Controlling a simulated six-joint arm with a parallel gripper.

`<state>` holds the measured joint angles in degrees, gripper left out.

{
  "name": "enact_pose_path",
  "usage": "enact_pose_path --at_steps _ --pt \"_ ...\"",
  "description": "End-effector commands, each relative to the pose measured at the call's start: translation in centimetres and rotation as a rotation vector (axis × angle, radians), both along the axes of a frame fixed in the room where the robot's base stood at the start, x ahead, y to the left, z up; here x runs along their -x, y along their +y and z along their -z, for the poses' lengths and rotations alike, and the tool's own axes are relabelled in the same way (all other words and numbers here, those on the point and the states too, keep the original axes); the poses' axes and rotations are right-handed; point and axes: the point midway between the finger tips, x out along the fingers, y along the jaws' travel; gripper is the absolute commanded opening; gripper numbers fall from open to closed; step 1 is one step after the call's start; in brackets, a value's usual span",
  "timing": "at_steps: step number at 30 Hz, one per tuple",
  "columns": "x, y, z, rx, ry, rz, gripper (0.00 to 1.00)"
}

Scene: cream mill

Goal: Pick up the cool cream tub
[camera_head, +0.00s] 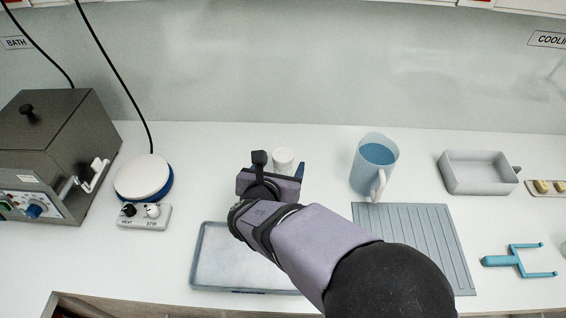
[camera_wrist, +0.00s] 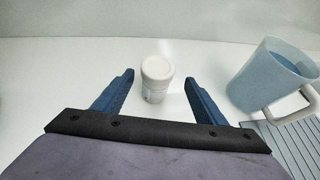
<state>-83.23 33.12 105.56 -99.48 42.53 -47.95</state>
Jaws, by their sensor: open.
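A small white lidded tub (camera_head: 284,157) stands upright on the white counter, just beyond my gripper in the head view. In the wrist view the tub (camera_wrist: 156,78) sits ahead, between the lines of the two blue fingers. My gripper (camera_wrist: 158,84) is open and empty, with clear space between each finger and the tub. In the head view my gripper (camera_head: 278,170) partly hides the tub's lower part. I cannot read any label on the tub.
A blue jug (camera_head: 365,172) with a white handle stands right of the tub. A grey tray (camera_head: 212,262) lies below my arm, a ridged mat (camera_head: 440,235) to the right. A hotplate (camera_head: 143,178) and bath (camera_head: 55,140) stand left. Counter around the tub is clear.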

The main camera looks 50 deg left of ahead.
Motion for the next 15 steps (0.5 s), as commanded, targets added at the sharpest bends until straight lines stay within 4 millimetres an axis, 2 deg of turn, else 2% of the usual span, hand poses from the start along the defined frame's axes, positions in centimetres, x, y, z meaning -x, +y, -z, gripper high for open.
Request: enact_pose_path --at_steps 7,15 --pt "-0.5 0.5 0.3 0.001 -0.001 0.000 0.65" --pt "-2.2 2.1 1.7 0.001 0.000 0.002 0.65"
